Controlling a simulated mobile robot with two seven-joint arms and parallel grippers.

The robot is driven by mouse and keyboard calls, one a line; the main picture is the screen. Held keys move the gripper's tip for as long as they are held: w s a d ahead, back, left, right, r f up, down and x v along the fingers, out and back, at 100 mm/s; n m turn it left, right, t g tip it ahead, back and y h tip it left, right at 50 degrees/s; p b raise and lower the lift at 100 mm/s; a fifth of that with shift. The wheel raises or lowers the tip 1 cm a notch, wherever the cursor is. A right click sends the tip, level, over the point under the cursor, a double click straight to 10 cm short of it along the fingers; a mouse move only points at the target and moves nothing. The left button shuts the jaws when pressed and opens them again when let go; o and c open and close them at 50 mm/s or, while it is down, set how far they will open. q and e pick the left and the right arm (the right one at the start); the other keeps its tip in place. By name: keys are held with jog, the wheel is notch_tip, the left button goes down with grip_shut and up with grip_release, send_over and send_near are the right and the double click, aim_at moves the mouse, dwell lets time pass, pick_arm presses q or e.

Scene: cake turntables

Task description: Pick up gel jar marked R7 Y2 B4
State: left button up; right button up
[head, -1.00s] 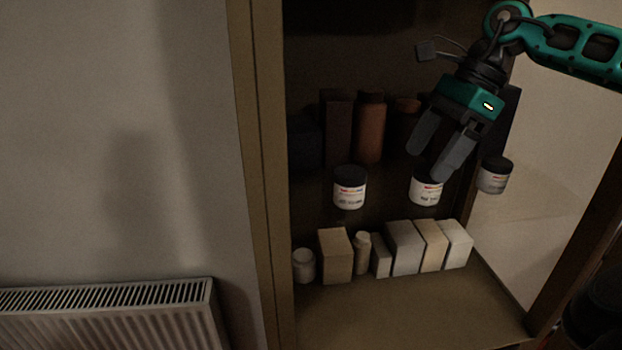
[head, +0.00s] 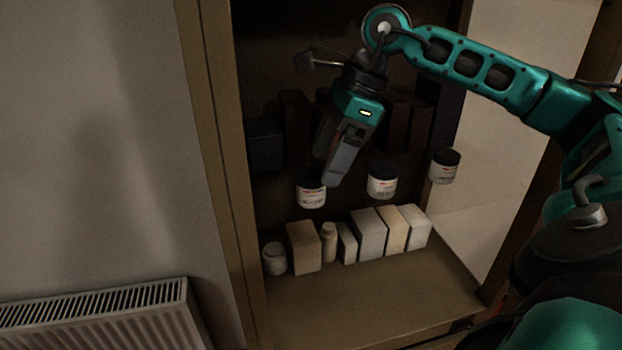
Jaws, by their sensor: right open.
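Three white gel jars with black lids stand in a row in the cabinet: a left jar (head: 312,197), a middle jar (head: 382,182) and a right jar (head: 444,167). Their labels are too small to read, so I cannot tell which is R7 Y2 B4. My right gripper (head: 334,172) is open and points down, its fingertips just above and in front of the left jar, partly covering its lid. I cannot tell if it touches the jar. It holds nothing that I can see. My left gripper is not in view.
On the lower shelf (head: 380,294) stand a small white jar (head: 274,259), a tan box (head: 304,248), a small bottle (head: 329,243) and several pale boxes (head: 368,234). Dark containers stand behind my gripper. The cabinet's left side post (head: 222,180) and a radiator (head: 105,318) are at left.

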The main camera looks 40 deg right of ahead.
aim_at(314, 173)
jog(key=shift+w+a, duration=0.2)
jog(key=shift+a, duration=0.15)
jog(key=x, duration=0.5)
jog(key=shift+w+a, duration=0.1)
jog(key=shift+c, duration=0.4)
jog(key=c, duration=1)
